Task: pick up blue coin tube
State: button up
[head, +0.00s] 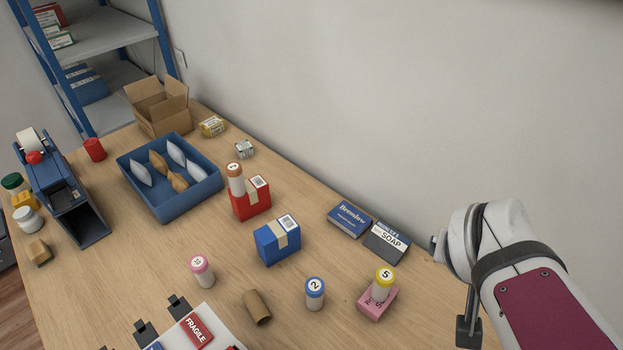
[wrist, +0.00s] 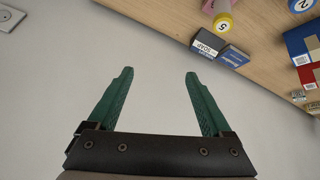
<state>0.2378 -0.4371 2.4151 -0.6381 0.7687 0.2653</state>
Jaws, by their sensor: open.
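The blue coin tube (head: 315,294) stands upright on the wooden counter at the front middle of the head view, with a blue cap marked 2. Its blue cap also shows at the top right edge of the wrist view (wrist: 302,4), partly cut off. My gripper (wrist: 158,72) shows in the wrist view with its two green fingers wide apart and nothing between them. The fingers are away from the tube, with bare wall behind them. In the head view my arm is at the right, and the fingers are not clearly visible there.
A yellow-capped tube (head: 383,284) stands on a pink box (head: 376,303) right of the blue tube. A cardboard roll (head: 257,307) lies left of it. A blue box (head: 277,242), pink-capped tube (head: 202,271) and soap box (head: 387,242) are nearby. A blue tray (head: 187,207) stands farther left.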

aim_at(323, 291)
jog(key=w+r+n+t+y, duration=0.35)
jog(key=w+n+t, duration=0.4)
jog(key=w, duration=0.45)
jog(key=s+a+f+n+g+y, duration=0.45)
jog(key=s+a+n+y, duration=0.35)
jog(key=s+a+y, duration=0.35)
notch_tip(323, 291, down, 16)
jog(key=f, duration=0.1)
jog(key=x, duration=1)
jog(key=shift+w+r, duration=0.15)
jog(key=x, duration=0.6)
jog(key=shift+a+r, duration=0.1)
grip_shut()
